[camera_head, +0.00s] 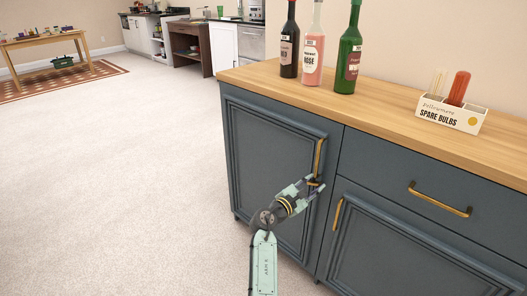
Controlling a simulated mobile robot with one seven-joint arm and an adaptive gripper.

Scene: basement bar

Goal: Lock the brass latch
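The blue-grey cabinet has a left door (262,150) that looks closed. A brass vertical handle (319,158) is on that door's right edge. A small brass piece (316,184) shows at the handle's lower end; I cannot tell if it is the latch or part of the handle. My gripper (314,184) is at this lower end, in front of the door. Its fingers partly hide the brass there. I cannot tell whether they touch it or are closed on it.
The wooden countertop (390,118) holds several bottles (313,58) and a spare bulbs box (450,114). A drawer with a brass pull (440,200) and a lower door with a brass handle (338,214) are at right. Carpet (130,180) at left is clear.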

